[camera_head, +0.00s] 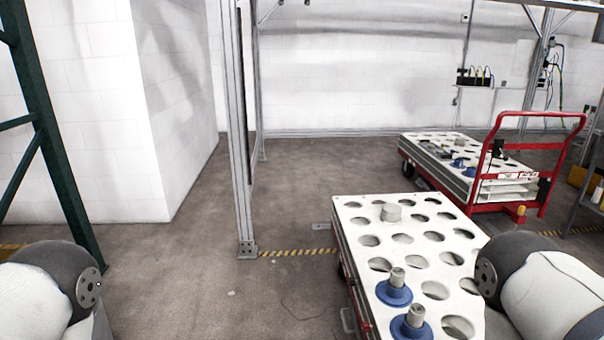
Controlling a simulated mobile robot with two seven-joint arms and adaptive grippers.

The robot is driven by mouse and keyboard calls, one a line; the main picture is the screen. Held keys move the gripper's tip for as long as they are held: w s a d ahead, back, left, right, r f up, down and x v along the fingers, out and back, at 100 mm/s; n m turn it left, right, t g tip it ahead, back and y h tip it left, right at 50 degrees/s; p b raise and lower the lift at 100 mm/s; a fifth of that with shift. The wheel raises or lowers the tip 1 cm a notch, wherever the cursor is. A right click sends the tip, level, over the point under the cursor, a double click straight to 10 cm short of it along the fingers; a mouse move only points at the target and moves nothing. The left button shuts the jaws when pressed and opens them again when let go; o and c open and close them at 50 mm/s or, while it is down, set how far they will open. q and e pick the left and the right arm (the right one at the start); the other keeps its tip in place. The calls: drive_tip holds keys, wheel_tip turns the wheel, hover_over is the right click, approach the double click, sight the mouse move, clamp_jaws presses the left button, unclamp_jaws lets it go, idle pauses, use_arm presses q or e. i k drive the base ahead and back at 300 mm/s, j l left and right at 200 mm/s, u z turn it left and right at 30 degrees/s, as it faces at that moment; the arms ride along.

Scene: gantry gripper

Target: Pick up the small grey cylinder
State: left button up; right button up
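Two blue round pieces with grey upright stubs, one (394,294) behind the other (411,329), stand on the same top nearer to me. Only rounded joints of my arms show, at the lower left and lower right corners. Neither gripper is in view. My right arm covers part of the cart's right edge.
A second cart (452,153) with a red push handle (524,115) stands behind to the right, carrying blue pieces. A grey metal post (239,140) rises left of the near cart. A green frame (50,150) stands at the left. The floor between is open.

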sight(396, 278)
drive_tip(key=z, duration=0.8)
